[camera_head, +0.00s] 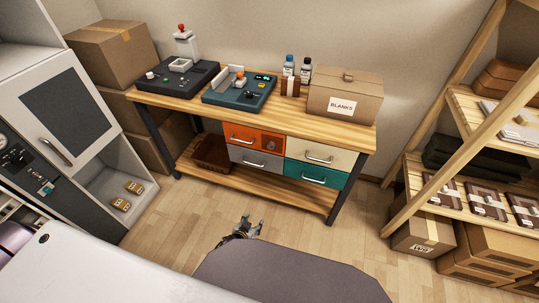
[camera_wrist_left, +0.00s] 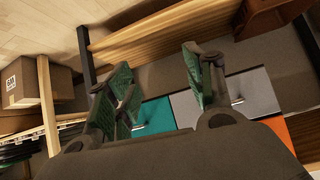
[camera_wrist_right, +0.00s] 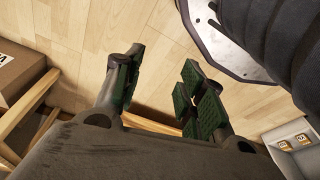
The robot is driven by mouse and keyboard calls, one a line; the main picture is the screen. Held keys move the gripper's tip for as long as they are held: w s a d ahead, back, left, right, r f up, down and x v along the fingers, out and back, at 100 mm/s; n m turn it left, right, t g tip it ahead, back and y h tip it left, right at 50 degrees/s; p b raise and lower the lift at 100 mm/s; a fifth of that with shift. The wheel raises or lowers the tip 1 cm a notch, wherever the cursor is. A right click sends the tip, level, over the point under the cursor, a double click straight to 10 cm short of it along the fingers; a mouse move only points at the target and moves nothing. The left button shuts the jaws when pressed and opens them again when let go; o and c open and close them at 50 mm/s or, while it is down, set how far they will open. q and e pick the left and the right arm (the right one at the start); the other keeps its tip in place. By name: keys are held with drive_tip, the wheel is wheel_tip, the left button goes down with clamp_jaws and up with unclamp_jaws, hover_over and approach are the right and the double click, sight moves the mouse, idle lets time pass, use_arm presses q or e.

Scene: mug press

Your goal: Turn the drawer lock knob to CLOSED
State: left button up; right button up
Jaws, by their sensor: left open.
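The orange drawer (camera_head: 253,132) is at the upper left of the drawer block under the workbench, and looks shut. A small grey knob (camera_head: 271,146) sits on its front, right of its handle; its pointer and markings are too small to read. My left gripper (camera_head: 250,227) is open and empty, low in front of the bench and well short of the knob. In the left wrist view, the left gripper (camera_wrist_left: 158,75) faces the drawers, with part of the orange drawer (camera_wrist_left: 277,132) at lower right. My right gripper (camera_wrist_right: 160,76) is open and empty over the floor.
The workbench (camera_head: 350,125) carries a press station, a dark box, bottles and a BLANKS carton (camera_head: 345,95). Grey, cream and teal drawers (camera_head: 317,174) adjoin the orange one. A wooden shelf rack (camera_head: 410,185) stands right, a grey cabinet (camera_head: 60,110) left.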

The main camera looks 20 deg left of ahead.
use_arm(q)
drive_tip(key=w+r+t+b, duration=0.4)
drive_tip(key=w+r+b, duration=0.3)
drive_tip(key=r, duration=0.3)
drive_tip(key=w+r+n+t+b, duration=0.1)
drive_tip(key=w+r+t+b, duration=0.3)
drive_tip(key=w+r+b, duration=0.3)
drive_tip(key=shift+a+r+b, duration=0.25)
drive_tip(key=shift+r+b, duration=1.05)
drive_tip(key=shift+r, duration=0.65)
use_arm(e)
drive_tip(key=w+a+r, duration=0.1)
drive_tip(key=w+r, duration=0.1)
drive_tip(key=r, duration=0.3)
drive_tip(key=w+a+r+t, duration=0.1)
drive_tip(key=w+r, duration=0.1)
drive_tip(key=r, duration=0.3)
drive_tip(key=shift+a+y, duration=0.3)
drive_tip(key=shift+y, duration=0.1)
drive_tip(key=shift+w+r, duration=0.1)
drive_tip(key=shift+w, duration=0.05)
use_arm(q)
drive_tip(key=shift+w, duration=0.1)
